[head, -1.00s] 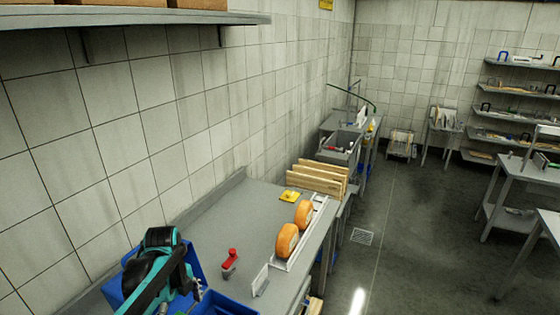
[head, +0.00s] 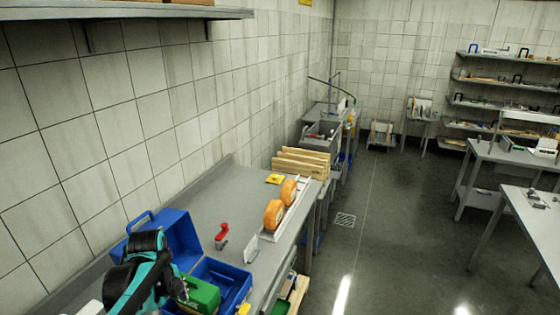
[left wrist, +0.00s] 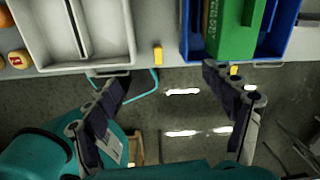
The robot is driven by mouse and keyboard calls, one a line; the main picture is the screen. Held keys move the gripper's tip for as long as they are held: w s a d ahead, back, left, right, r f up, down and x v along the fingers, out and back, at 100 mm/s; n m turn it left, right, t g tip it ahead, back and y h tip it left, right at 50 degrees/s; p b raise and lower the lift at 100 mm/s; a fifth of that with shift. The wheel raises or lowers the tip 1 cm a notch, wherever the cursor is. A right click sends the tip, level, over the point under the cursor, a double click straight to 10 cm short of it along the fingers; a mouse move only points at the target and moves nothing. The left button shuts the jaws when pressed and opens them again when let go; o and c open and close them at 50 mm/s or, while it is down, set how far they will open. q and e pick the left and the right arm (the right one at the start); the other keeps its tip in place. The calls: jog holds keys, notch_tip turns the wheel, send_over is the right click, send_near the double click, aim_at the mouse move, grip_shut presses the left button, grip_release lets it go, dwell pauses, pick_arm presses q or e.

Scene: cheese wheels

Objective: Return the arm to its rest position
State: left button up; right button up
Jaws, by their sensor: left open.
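My left arm (head: 142,275), teal and black, reaches in at the lower left of the head view, over the near end of the wall bench. It partly covers an open blue toolbox (head: 225,275). In the left wrist view my left gripper (left wrist: 163,80) has its two dark fingers spread wide, with nothing between them. Beyond the fingertips are the blue toolbox (left wrist: 190,40) with a green box (left wrist: 228,40) in it, and a grey divided tray (left wrist: 122,30). Grey floor shows between the fingers. My right gripper is in neither view.
Two orange cheese wheels (head: 273,214) stand in a white rack on the bench (head: 195,205). A red-handled tool (head: 222,232) and wooden boards (head: 300,165) also stand there. A shelf (head: 120,17) hangs above. Open floor (head: 385,220) lies right of the bench, before other tables.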

pick_arm(q)
jog(key=s+d+f+n+t+b, duration=0.3)
jog(key=s+d+f+n+b, duration=0.1)
jog(key=n, duration=0.6)
jog(key=s+d+f+n+t+b, duration=0.3)
jog(key=s+d+f+n+b, duration=0.2)
jog(key=f+n+b, duration=0.4)
jog(key=shift+s+d+n+t+b, duration=0.3)
jog(key=shift+s+n+b, duration=0.5)
jog(key=shift+b, duration=0.3)
